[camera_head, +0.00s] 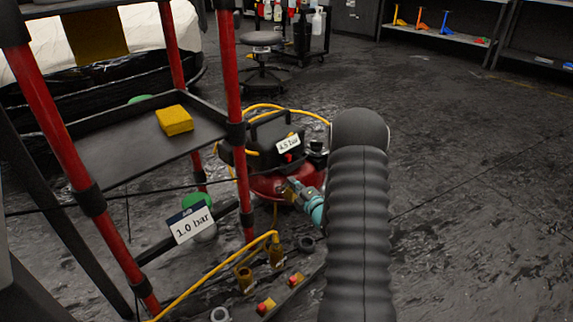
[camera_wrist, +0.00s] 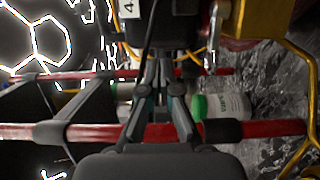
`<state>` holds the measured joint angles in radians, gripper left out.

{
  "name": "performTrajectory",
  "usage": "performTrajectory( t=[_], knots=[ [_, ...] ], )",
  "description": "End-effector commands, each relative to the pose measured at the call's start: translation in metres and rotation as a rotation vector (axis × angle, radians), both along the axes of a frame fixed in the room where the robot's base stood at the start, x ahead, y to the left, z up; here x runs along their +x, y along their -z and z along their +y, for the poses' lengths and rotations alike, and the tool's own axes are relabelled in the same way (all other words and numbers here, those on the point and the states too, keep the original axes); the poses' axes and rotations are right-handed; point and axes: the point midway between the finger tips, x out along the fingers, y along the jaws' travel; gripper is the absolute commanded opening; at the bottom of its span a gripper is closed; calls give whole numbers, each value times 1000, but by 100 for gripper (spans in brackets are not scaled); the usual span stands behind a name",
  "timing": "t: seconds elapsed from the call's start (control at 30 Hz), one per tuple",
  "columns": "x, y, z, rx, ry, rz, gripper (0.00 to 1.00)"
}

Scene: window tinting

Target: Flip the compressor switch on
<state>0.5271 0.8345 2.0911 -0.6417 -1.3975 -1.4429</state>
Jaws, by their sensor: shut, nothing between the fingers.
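The compressor stands on the floor behind the red-posted cart in the head view, with a black top (camera_head: 266,135) and a red tank (camera_head: 265,186). It bears a tag (camera_head: 289,143) reading about 4.5 bar. A small red part (camera_head: 288,157), possibly the switch, shows just below the tag. My gripper (camera_head: 288,187) is at the front of the compressor, below that red part, with its fingers closed and empty. In the wrist view, my gripper (camera_wrist: 166,55) points at a black housing (camera_wrist: 160,22), likely the compressor's. The switch cannot be made out there, and contact is unclear.
The cart's red post (camera_head: 237,120) stands close left of my gripper. A yellow sponge (camera_head: 174,120) lies on its shelf. A 1.0 bar tag (camera_head: 191,223) and a green-capped bottle (camera_wrist: 222,112) are near. Yellow hose (camera_head: 225,262) runs low. Floor at right is clear.

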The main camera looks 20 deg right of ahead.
Motion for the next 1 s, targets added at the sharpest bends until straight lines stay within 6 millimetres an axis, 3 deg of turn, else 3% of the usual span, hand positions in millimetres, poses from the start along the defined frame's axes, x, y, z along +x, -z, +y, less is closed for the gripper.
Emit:
performTrajectory(
  t=[0.17,0.67,0.8,1.0],
  knots=[
    [13,0,2,-1,-2,0,0],
    [102,0,12,-1,-2,-1,0],
    [106,0,-11,0,3,1,0],
    [112,0,-25,1,1,0,0]
  ],
)
